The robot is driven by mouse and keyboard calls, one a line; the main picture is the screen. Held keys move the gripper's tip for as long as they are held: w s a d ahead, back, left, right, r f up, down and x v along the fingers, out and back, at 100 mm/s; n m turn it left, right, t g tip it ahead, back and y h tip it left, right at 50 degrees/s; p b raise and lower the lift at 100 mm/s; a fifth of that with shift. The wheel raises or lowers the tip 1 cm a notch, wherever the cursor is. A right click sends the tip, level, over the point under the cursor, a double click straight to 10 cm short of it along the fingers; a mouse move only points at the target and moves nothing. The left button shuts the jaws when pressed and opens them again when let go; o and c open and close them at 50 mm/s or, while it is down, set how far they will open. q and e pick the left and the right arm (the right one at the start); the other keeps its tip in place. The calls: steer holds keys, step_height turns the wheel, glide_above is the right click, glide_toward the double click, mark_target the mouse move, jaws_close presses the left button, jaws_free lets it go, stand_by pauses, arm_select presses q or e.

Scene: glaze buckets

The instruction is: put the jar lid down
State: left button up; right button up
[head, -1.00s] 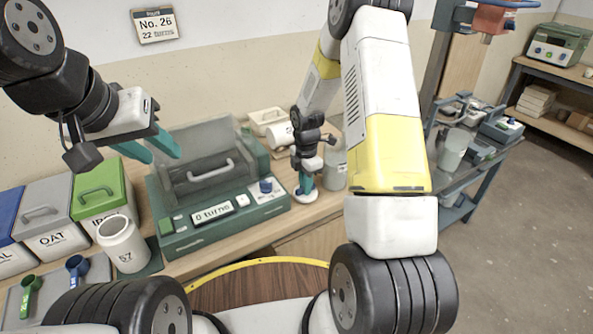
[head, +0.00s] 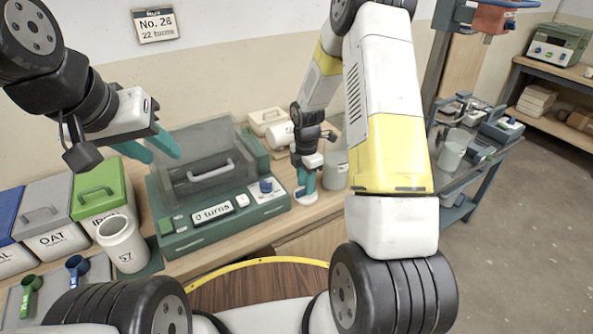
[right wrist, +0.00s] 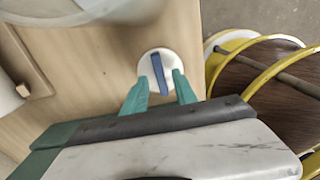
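The jar lid (head: 306,197) is a white disc with a blue bar handle. It lies flat on the wooden bench near its front edge, and it also shows in the right wrist view (right wrist: 147,69). My right gripper (head: 305,186) is just above it. In the right wrist view its teal fingers (right wrist: 160,77) stand apart on either side of the blue handle, with gaps showing. My left gripper (head: 154,148) is open and empty, in front of the grey hood of the green machine (head: 182,240). A white open jar (head: 122,243) marked 57 stands left of the machine.
Lidded bins, including a green one (head: 100,190), stand at the left with two scoops before them. A grey container (head: 335,170) stands close right of my right gripper. A white tipped jar (head: 280,134) is behind it. Bare bench shows around the lid.

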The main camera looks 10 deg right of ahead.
step_height(320, 180, up, 10)
step_height(320, 180, up, 8)
steer(key=m+t, duration=0.1)
steer(key=m, duration=0.3)
glide_above(307, 200)
steer(key=s+a+r+m+t+y, duration=0.1)
steer(key=s+r+m+t, duration=0.1)
steer(key=s+r+m, duration=0.5)
steer(key=s+a+r+m+t+y, duration=0.1)
steer(key=s+r+m+t, duration=0.2)
steer(key=s+r+m, duration=0.5)
steer(key=s+m, duration=0.2)
steer(key=s, duration=0.4)
steer(key=shift+s, duration=0.15)
